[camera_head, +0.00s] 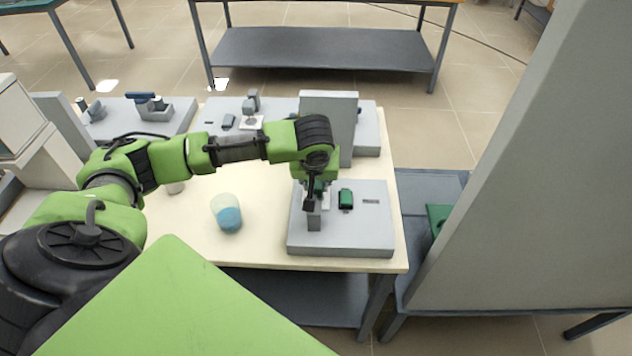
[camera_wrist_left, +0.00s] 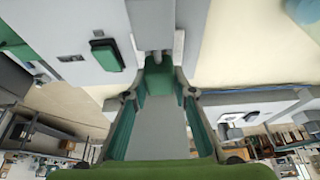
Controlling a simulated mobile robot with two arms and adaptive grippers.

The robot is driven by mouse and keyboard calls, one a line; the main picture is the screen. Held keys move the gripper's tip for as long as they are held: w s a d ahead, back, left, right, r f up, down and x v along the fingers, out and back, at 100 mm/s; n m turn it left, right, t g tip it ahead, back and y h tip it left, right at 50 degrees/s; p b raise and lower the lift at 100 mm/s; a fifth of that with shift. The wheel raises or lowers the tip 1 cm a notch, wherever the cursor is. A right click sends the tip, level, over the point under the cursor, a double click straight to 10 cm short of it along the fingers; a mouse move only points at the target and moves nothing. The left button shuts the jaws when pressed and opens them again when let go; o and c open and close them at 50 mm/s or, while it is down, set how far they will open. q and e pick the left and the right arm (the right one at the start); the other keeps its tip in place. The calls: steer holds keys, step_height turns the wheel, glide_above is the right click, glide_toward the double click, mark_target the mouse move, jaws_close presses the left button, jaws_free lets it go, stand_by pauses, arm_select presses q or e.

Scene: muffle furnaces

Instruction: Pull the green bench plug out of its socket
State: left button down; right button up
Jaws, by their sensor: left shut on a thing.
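My left gripper (camera_head: 314,204) points down over the grey bench unit (camera_head: 340,246) at the right front of the table. In the left wrist view its two fingers (camera_wrist_left: 160,92) are closed on the sides of a green block, the green plug (camera_wrist_left: 159,76). Grey and white socket parts (camera_wrist_left: 154,38) lie just beyond the plug. I cannot tell whether the plug is still seated in them. In the head view the gripper mostly hides the plug. A separate green block (camera_head: 345,199) sits on the unit beside the gripper; it also shows in the left wrist view (camera_wrist_left: 107,55).
A cup with blue contents (camera_head: 228,214) stands on the table (camera_head: 265,242) left of the unit. A grey upright panel (camera_head: 327,115) rises behind the gripper. More grey units (camera_head: 215,122) line the back. A large grey panel (camera_head: 530,190) stands at the right.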

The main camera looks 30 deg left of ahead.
arm_select(q)
steer(key=shift+r+p, duration=0.55)
steer(key=shift+r, duration=0.4)
steer(key=shift+w+a+f, duration=0.1)
steer(key=shift+w, duration=0.05)
steer(key=c, duration=1.7)
jaws_free()
steer(key=v, duration=1.2)
steer(key=shift+s, duration=0.2)
